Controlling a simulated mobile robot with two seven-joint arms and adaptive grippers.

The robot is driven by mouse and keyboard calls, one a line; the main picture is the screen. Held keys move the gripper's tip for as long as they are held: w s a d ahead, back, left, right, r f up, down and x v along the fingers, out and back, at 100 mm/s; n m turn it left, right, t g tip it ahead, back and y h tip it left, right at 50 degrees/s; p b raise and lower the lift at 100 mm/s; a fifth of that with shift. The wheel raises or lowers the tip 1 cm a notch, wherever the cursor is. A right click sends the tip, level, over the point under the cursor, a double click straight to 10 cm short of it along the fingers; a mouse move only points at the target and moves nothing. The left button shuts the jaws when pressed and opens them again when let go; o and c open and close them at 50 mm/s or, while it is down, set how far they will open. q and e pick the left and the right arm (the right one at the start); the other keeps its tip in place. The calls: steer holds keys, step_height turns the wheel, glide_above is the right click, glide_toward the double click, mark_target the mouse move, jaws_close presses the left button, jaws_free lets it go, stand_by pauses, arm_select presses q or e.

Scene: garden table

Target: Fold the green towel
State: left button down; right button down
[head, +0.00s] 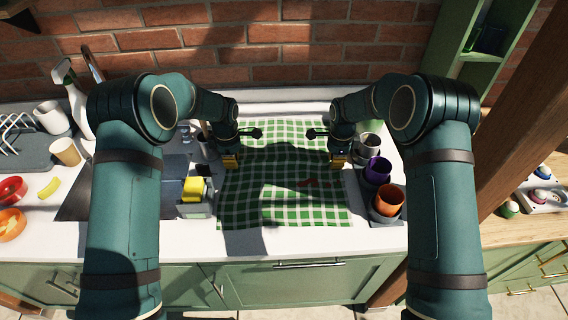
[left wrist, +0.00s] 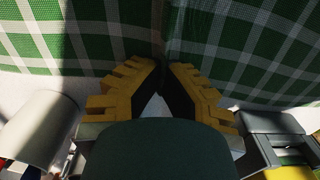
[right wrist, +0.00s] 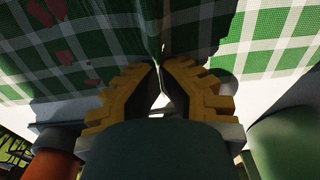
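The green-and-white checked towel (head: 285,208) lies spread on the white counter between my two arms, its middle uneven and partly shaded. My left gripper (head: 230,161) is at its left edge and my right gripper (head: 338,159) at its right edge. In the left wrist view the yellow fingers (left wrist: 165,72) meet on a gathered bit of the towel (left wrist: 100,35). In the right wrist view the fingers (right wrist: 160,68) also close on a pinched crease of the towel (right wrist: 270,40). Reddish-brown patches show on the cloth. The exact pinched cloth is partly hidden by the fingers.
On the right stand a purple cup (head: 378,170), an orange cup (head: 389,199) and a grey cup (head: 369,145). On the left are a caddy with a yellow sponge (head: 194,188) and the sink. A brick wall (head: 290,45) rises behind.

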arm_select(q)
steer(key=shift+s+f, duration=0.1)
steer(key=shift+s, duration=0.05)
arm_select(e)
steer(key=shift+s+f, duration=0.15)
steer(key=shift+f, duration=0.05)
stand_by(0.4)
